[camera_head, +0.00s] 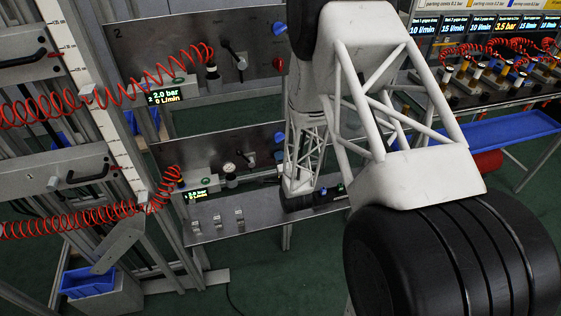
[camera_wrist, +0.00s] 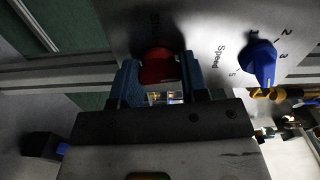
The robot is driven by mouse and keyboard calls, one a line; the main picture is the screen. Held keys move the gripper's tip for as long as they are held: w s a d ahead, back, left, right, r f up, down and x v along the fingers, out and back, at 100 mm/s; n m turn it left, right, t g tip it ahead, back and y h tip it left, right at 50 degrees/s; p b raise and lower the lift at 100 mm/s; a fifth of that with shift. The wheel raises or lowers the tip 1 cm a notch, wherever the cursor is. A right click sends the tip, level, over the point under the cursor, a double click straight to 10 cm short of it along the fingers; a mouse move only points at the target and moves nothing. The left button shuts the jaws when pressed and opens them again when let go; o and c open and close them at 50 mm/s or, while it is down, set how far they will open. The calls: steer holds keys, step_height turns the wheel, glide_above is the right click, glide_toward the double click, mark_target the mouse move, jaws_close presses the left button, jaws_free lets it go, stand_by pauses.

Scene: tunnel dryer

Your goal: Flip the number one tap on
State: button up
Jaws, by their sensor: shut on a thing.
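The lower panel (camera_head: 208,152) carries a round gauge, a display and a tap with a dark lever (camera_head: 242,159). A blue speed knob (camera_wrist: 261,60) stands to the right of the fingers. The tap lever does not show clearly in the wrist view. In the head view my arm hides the gripper.
The upper panel (camera_head: 140,50), marked 2, has a similar lever (camera_head: 232,50), a red knob (camera_head: 279,66) and a blue knob (camera_head: 279,29). Red coiled hoses (camera_head: 60,105) cross the left side. A shelf (camera_head: 265,209) with small clips lies below the lower panel.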

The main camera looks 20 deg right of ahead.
steer(key=shift+m, duration=0.7)
steer(key=o, duration=0.9)
steer(key=shift+s, duration=0.15)
steer(key=shift+s, duration=3.75)
steer(key=shift+r, duration=0.1)
